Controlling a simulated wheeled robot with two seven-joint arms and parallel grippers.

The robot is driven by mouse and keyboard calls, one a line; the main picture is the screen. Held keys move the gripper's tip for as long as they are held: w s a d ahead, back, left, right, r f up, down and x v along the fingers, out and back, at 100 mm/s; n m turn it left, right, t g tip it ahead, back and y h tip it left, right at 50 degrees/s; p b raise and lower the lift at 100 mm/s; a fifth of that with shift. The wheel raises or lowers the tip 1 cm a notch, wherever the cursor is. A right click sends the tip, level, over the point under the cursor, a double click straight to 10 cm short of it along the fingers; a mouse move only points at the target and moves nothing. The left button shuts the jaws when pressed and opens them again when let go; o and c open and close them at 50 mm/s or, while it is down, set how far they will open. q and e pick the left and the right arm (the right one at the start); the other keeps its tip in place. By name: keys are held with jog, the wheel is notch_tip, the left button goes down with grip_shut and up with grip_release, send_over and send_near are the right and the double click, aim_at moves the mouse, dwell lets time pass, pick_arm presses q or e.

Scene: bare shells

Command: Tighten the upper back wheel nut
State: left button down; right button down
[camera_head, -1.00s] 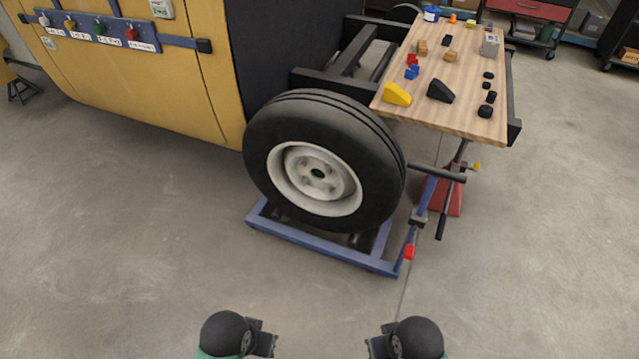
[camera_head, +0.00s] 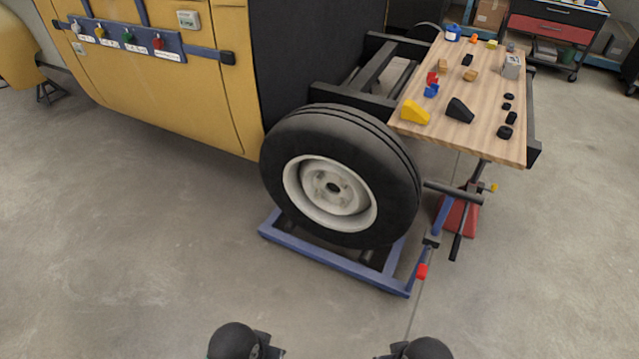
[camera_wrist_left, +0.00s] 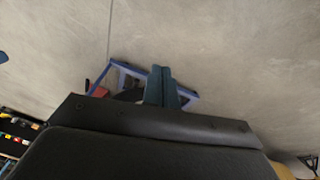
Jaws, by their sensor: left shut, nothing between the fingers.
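The wheel (camera_head: 385,165) has a black tyre and a white rim (camera_head: 302,190) with a dark centre hole. It is upright beside the yellow vehicle. Small marks show around the hub, but they are too small to tell single nuts apart. My left gripper (camera_wrist_left: 162,72) is shut and empty in the left wrist view, with its two dark teal fingers together. It is well short of the wheel. In the head view only dark wrist parts of both my arms show at the bottom edge, and the right fingers are not seen.
A blue frame (camera_head: 330,262) lies on the floor under the wheel. A stand with a black crossbar and a red tip (camera_head: 422,271) is right of it. A wooden board (camera_head: 490,135) carries blocks and small black parts. The floor in front and to the left is clear.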

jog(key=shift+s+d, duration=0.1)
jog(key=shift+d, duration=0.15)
